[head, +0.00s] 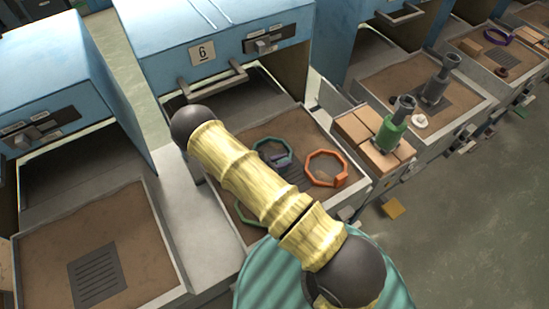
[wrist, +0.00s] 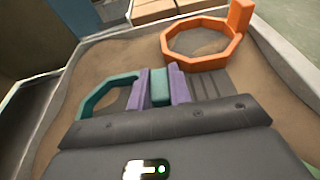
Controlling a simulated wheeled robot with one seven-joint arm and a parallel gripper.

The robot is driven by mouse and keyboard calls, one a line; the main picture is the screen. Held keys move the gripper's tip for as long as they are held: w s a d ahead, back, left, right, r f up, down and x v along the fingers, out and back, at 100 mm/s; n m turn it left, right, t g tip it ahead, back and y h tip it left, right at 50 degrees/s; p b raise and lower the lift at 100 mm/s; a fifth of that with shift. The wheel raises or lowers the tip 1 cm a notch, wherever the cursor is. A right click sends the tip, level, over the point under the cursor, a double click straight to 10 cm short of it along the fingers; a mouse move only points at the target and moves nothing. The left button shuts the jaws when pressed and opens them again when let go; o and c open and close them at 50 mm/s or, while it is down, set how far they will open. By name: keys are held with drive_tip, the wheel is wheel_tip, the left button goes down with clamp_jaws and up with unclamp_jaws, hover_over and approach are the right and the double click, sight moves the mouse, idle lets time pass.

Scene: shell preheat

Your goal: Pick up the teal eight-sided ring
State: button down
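The teal eight-sided ring (head: 262,144) is over the sandy tray below the number 6 cabinet, partly hidden by my arm in the head view. In the wrist view its rim (wrist: 92,103) shows left of my gripper (wrist: 160,88). A teal block, seemingly the ring's tab, sits between the two purple fingers, which appear to touch it on both sides. My gripper also shows in the head view (head: 283,161), mostly hidden. I cannot tell whether the ring is clear of the sand.
An orange eight-sided ring (head: 326,182) with an upright tab lies to the right in the same tray (head: 352,172). A green ring (head: 243,214) is partly behind my arm. Brown blocks (head: 352,127) and a green-based tool (head: 392,130) stand right of the tray. The left tray (head: 130,235) is empty.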

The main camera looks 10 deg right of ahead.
idle(0.3)
wheel_tip(320, 180, up, 10)
drive_tip(key=shift+r+b, duration=0.1)
drive_tip(key=shift+b, duration=0.55)
idle(0.4)
